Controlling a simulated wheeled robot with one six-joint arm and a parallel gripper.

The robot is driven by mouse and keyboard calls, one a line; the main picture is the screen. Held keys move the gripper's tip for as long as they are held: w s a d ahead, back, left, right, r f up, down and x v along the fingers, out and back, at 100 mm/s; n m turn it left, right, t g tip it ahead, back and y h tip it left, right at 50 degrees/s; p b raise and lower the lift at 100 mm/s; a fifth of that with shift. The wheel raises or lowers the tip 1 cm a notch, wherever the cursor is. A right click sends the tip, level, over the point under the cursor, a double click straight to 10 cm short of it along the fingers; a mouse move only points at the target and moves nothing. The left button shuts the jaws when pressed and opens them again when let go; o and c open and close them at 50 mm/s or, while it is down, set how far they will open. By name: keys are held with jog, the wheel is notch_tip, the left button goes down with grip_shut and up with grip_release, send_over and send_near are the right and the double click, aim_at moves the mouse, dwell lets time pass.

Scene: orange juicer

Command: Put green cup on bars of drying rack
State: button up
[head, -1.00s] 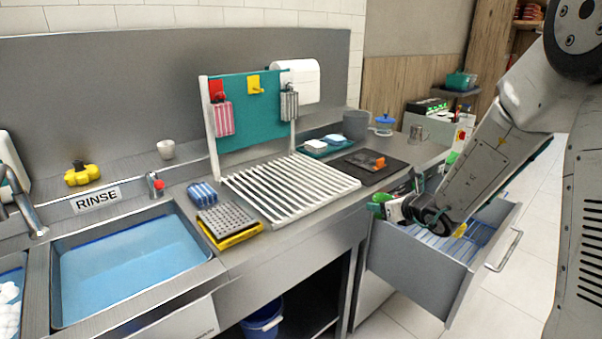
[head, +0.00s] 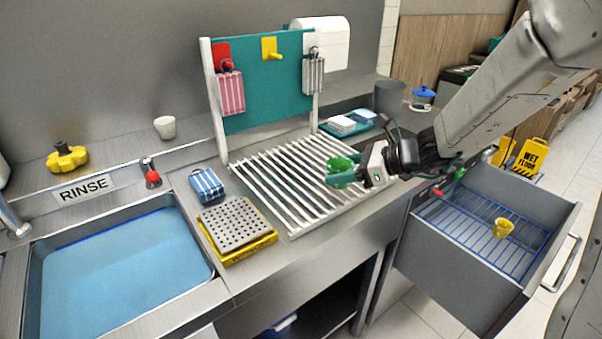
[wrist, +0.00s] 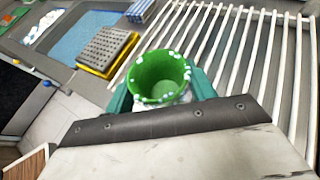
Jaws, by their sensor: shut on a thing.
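The green cup (head: 341,165) is held in my gripper (head: 345,174), over the right part of the drying rack in the head view. In the wrist view the cup (wrist: 160,76) shows its open mouth toward the camera, with white droplets or specks on its rim. The teal fingers of my gripper (wrist: 160,92) are shut on both sides of it. The white bars of the drying rack (head: 275,185) lie left of and under the cup; in the wrist view the bars (wrist: 245,50) run beyond it. I cannot tell the exact height above the bars.
The open drawer (head: 455,285) at the right holds a yellow cup (head: 503,228) on a blue wire rack. A perforated grey block on a yellow tray (head: 232,225) and a blue striped sponge (head: 207,184) lie left of the rack. A teal board (head: 265,85) stands behind it.

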jog(key=w+a, duration=0.1)
jog(key=a, duration=0.2)
jog(key=w+a, duration=0.1)
jog(key=a, duration=0.2)
jog(key=w+a+f, duration=0.1)
jog(key=w+a, duration=0.1)
jog(key=a, duration=0.1)
jog(key=shift+a, duration=0.4)
jog(key=shift+a+f, duration=0.1)
jog(key=shift+f, duration=1.7)
jog(key=shift+f, duration=0.1)
jog(key=o, duration=1)
